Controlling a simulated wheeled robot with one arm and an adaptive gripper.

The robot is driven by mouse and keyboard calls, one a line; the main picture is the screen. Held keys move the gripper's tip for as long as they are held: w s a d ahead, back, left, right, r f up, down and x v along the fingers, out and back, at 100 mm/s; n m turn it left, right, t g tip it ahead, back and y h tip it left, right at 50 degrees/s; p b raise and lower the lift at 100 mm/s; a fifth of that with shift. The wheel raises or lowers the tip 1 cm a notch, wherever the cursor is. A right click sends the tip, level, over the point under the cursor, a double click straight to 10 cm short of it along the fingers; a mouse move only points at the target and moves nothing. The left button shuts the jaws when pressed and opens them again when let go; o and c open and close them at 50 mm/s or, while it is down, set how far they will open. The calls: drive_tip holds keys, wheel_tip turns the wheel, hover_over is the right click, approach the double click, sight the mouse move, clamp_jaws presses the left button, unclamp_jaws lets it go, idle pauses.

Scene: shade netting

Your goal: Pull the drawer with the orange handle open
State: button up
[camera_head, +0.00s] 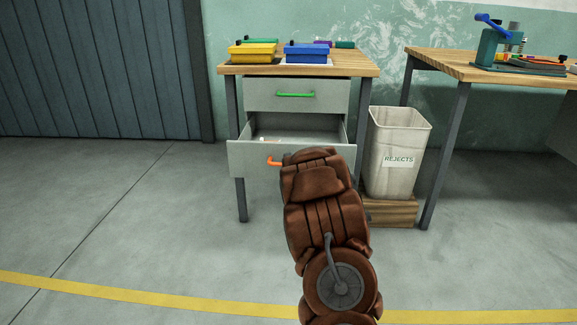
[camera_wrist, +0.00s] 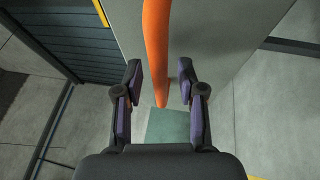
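The lower drawer (camera_head: 243,154) stands out from the bench, its inside showing with a small pale item in it. The left end of its orange handle (camera_head: 273,161) shows in the head view; my brown arm hides the rest. In the wrist view the orange handle (camera_wrist: 156,45) runs as a bar from the top edge down between the fingers of my gripper (camera_wrist: 160,78). The two fingers are spread, with a gap on each side of the bar, so I see no grip on it. In the head view my gripper is hidden behind my arm.
An upper drawer with a green handle (camera_head: 295,94) is shut above. Yellow (camera_head: 252,53) and blue (camera_head: 306,54) boxes stand on the bench. A rejects bin (camera_head: 397,150) on a wooden crate (camera_head: 392,213) stands close at right. The floor at left is clear.

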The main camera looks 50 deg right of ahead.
drive_tip(key=shift+s+a, duration=0.1)
drive_tip(key=shift+s, duration=0.05)
drive_tip(key=v, duration=0.7)
idle(0.7)
